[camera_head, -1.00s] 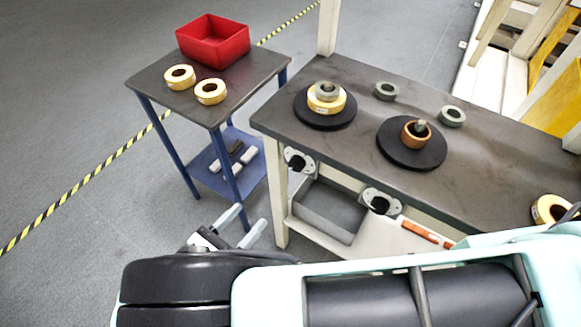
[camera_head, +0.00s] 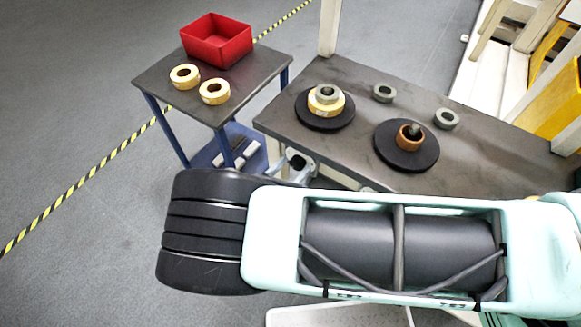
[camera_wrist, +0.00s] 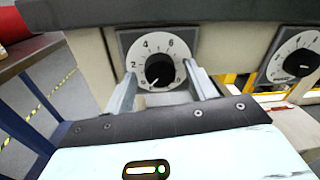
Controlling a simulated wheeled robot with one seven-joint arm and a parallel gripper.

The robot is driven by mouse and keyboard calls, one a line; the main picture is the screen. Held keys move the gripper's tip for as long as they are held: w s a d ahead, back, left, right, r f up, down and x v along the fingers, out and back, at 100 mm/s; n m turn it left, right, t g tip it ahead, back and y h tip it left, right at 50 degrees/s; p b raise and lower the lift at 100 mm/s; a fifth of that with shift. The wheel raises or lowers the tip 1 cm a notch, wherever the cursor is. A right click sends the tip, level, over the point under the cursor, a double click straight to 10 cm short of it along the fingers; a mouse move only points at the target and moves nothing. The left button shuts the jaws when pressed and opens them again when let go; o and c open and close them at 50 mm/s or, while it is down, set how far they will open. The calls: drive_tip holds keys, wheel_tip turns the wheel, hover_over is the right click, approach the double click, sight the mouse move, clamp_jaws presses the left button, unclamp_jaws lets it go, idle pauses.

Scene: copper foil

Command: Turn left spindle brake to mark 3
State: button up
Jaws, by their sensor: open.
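The left spindle brake is a black knob (camera_wrist: 159,70) on a pale numbered dial under the bench edge. Its white pointer mark faces down and slightly left, near the low end of the scale. My gripper (camera_wrist: 160,75) is open, with one finger on each side of this knob; I cannot tell whether either touches it. In the head view the left dial (camera_head: 297,160) shows only partly, beside my gripper and above my arm. The right brake dial (camera_wrist: 295,62) is at the right of the wrist view and hidden in the head view.
The bench (camera_head: 345,150) carries a left spindle disc (camera_head: 325,118) with rolls, a right spindle disc (camera_head: 407,158) and loose grey rings. A blue-legged side table (camera_head: 160,80) holds a red bin (camera_head: 217,40) and two yellow rolls. The bench edge overhangs the dials.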

drive_tip(key=c, duration=1)
drive_tip(key=shift+m, duration=0.4)
drive_tip(key=shift+m+b, duration=0.7)
drive_tip(key=shift+m, duration=0.3)
drive_tip(key=m+b, duration=0.1)
drive_tip(key=m, duration=0.4)
drive_tip(key=shift+y+b, duration=0.3)
drive_tip(key=shift+b, duration=0.1)
drive_tip(key=m+b, duration=0.1)
drive_tip(key=m, duration=0.3)
drive_tip(key=shift+s, duration=0.1)
drive_tip(key=shift+m+y+b, duration=0.3)
drive_tip(key=shift+m+b, duration=0.1)
drive_tip(key=shift+m, duration=1.2)
